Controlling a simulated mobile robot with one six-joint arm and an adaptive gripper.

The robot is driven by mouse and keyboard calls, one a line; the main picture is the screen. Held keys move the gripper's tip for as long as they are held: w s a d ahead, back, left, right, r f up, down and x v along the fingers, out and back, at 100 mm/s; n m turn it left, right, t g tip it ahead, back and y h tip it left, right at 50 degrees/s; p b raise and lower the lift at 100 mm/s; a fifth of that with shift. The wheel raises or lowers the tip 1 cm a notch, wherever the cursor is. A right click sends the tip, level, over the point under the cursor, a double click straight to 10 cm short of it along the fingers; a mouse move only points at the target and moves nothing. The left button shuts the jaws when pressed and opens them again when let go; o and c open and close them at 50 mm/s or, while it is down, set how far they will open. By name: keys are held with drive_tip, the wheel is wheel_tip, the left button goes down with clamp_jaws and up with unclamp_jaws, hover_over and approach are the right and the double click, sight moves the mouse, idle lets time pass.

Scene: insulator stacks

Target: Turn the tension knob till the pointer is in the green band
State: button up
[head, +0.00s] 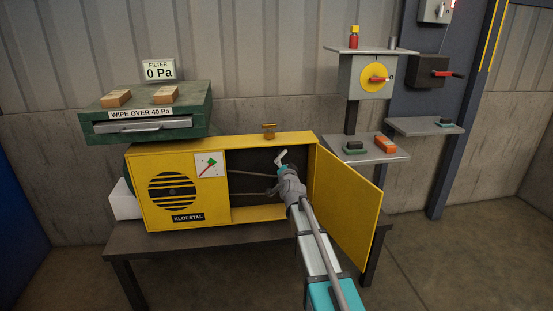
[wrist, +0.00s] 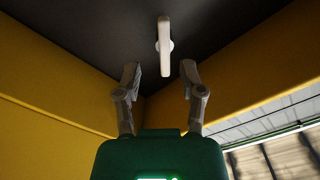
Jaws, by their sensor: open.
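The yellow machine (head: 272,150) stands on a bench with its front door open. Its white gauge (head: 209,165) has green and red marks; the exact pointer position is too small to read. A pale bar-shaped handle (head: 281,157) shows inside the dark opening. In the wrist view a pale bar handle (wrist: 164,46) sits on a dark panel, beyond my gripper (wrist: 160,72). My gripper is open, with the handle ahead of the gap between the fingers and nothing held. In the head view my gripper (head: 287,177) reaches into the opening. A brass knob (head: 269,131) sits on the machine's top.
The open yellow door (head: 346,205) stands close to the right of my arm. Yellow walls flank my gripper in the wrist view. A green filter box (head: 150,112) stands behind left. Shelves with switches and small blocks (head: 385,144) are at right.

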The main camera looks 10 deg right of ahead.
sight(281, 158)
drive_tip(key=shift+w, duration=2.8)
drive_tip(key=shift+s+r, duration=0.1)
clamp_jaws()
